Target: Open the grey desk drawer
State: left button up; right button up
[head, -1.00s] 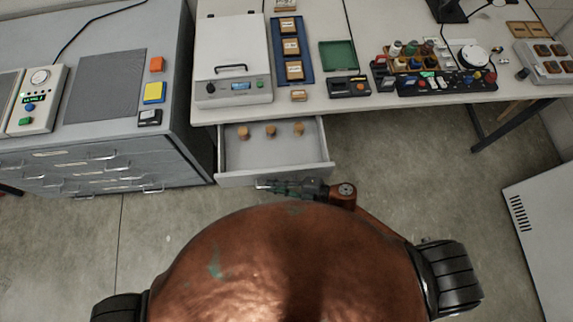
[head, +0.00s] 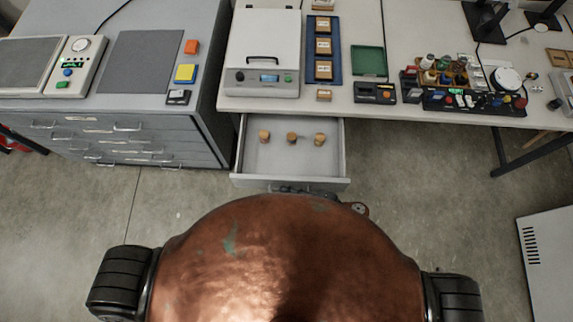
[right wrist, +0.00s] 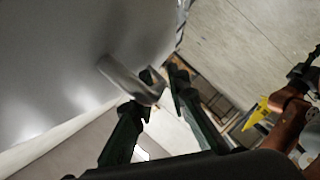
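The grey desk drawer (head: 265,161) stands pulled out from under the desk in the head view, with three small wooden knob-like pieces inside. My right gripper (head: 302,189) is at the drawer's front, mostly hidden behind my copper-coloured body. In the right wrist view its two dark green fingers (right wrist: 158,90) stand on either side of the end of a metal bar handle (right wrist: 123,76) on the drawer front and appear closed on it. Exact contact with the far finger is hard to see. My left gripper is not in view.
The desk (head: 395,115) above carries a white lidded device (head: 262,85), trays and a control panel. A grey cabinet with several drawers (head: 130,145) stands close on the left. A white box (head: 548,265) stands at the right. The floor right of the drawer is clear.

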jog(key=v, duration=1.2)
dwell(0.6)
